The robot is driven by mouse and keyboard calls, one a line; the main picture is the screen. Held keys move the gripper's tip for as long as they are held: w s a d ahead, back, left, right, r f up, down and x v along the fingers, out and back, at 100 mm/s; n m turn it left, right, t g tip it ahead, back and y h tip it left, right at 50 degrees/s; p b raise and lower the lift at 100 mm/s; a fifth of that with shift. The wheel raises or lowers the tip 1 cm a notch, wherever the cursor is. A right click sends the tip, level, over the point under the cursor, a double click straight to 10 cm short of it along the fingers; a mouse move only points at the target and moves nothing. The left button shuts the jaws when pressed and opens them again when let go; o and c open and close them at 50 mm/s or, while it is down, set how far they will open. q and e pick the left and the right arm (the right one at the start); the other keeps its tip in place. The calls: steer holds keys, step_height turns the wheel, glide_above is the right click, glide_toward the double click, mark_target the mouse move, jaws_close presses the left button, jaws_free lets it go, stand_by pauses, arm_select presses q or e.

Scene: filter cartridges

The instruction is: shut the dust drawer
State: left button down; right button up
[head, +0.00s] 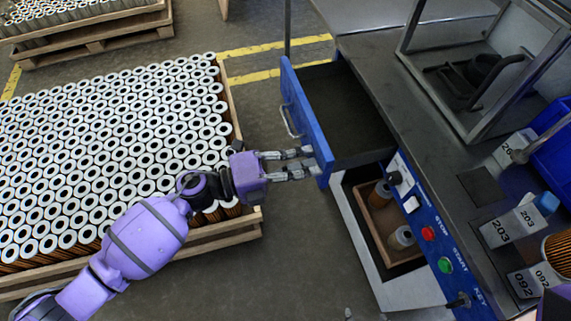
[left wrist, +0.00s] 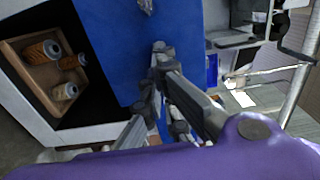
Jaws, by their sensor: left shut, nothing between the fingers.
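The dust drawer (head: 340,115) stands pulled out from the grey bench, its dark inside showing and looking empty. Its blue front panel (head: 303,118) carries a bar handle (head: 289,121). My left gripper (head: 312,163) is shut and empty, with its fingertips at the outer face of the panel, toward the panel's near end and away from the handle. I cannot tell whether they touch it. In the left wrist view the fingers (left wrist: 155,75) lie in front of a blue panel (left wrist: 115,45). My right gripper is not in view.
A pallet of filter cartridges (head: 120,150) stands left of the drawer, with bare floor between. A control panel with red and green buttons (head: 428,233) is on the bench front. Below is an open compartment with a wooden tray (head: 388,259) of cartridges.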

mark_target(345, 154)
arm_select(q)
steer(key=x, duration=1.4)
steer(key=shift+w+d+p, duration=0.1)
steer(key=shift+d+p, duration=0.2)
steer(key=shift+p, duration=0.1)
steer(key=shift+w+d, duration=0.2)
steer(key=shift+d, duration=0.5)
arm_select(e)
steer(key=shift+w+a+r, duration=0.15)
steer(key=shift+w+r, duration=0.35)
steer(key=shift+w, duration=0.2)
arm_select(q)
steer(key=shift+r, duration=0.1)
steer(key=shift+a, duration=0.15)
steer(key=shift+a, duration=0.3)
steer(key=v, duration=0.6)
steer(key=shift+s+d, duration=0.1)
steer(key=shift+s, duration=0.05)
steer(key=v, duration=0.7)
steer(key=shift+a, duration=0.25)
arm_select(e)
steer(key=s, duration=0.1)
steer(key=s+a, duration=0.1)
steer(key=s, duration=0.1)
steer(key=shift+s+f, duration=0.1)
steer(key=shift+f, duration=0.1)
